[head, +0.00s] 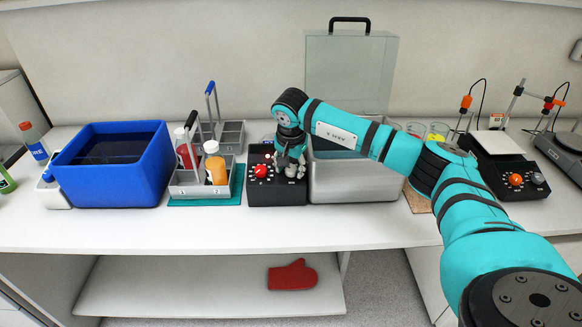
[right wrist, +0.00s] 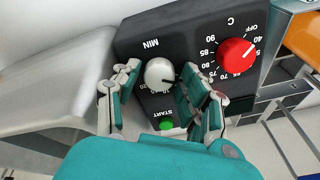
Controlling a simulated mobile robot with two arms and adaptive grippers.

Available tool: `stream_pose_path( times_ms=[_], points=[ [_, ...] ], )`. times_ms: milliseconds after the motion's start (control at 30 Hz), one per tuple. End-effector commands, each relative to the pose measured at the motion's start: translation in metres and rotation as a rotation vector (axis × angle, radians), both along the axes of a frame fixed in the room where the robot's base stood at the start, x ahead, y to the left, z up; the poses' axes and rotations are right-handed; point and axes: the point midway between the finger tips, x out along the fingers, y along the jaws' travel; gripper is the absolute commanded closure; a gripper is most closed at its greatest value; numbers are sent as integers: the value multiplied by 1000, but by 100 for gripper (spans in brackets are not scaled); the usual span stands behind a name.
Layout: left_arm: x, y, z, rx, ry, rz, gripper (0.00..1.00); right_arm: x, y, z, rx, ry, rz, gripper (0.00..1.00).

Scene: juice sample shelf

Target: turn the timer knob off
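The black control box (head: 277,191) stands on the counter, with a red knob (head: 260,171) on its front. In the right wrist view, the grey timer knob (right wrist: 159,73) is marked MIN. Its dark pointer mark is toward the right finger; part of its scale is hidden. My right gripper (head: 291,165) is down at the box. In the wrist view its fingers (right wrist: 157,82) are on either side of the timer knob, open, with a small gap at the left finger. Contact on the right side is unclear. My left gripper is out of view.
The red temperature knob (right wrist: 235,56) is close beside the right finger, and a green START button (right wrist: 166,125) sits below. A steel bath (head: 355,187) stands right of the box, a bottle carrier (head: 190,190) left, and a blue bin (head: 110,190) farther left.

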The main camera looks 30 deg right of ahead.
Motion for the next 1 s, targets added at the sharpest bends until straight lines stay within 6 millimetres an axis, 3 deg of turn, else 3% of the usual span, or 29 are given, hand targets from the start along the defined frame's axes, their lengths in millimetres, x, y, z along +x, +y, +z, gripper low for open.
stream_pose_path(
  times_ms=[333, 467, 800, 1000],
  points=[
    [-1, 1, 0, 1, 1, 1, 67, -1, 0, 0, 0, 2, 0, 45],
    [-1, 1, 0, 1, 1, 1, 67, -3, 1, 9, -1, 1, 1, 45],
    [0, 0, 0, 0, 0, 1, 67, -18, 12, 76, -1, -3, 1, 45],
    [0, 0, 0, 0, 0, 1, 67, -25, 16, 105, 0, -1, 0, 45]
  ],
)
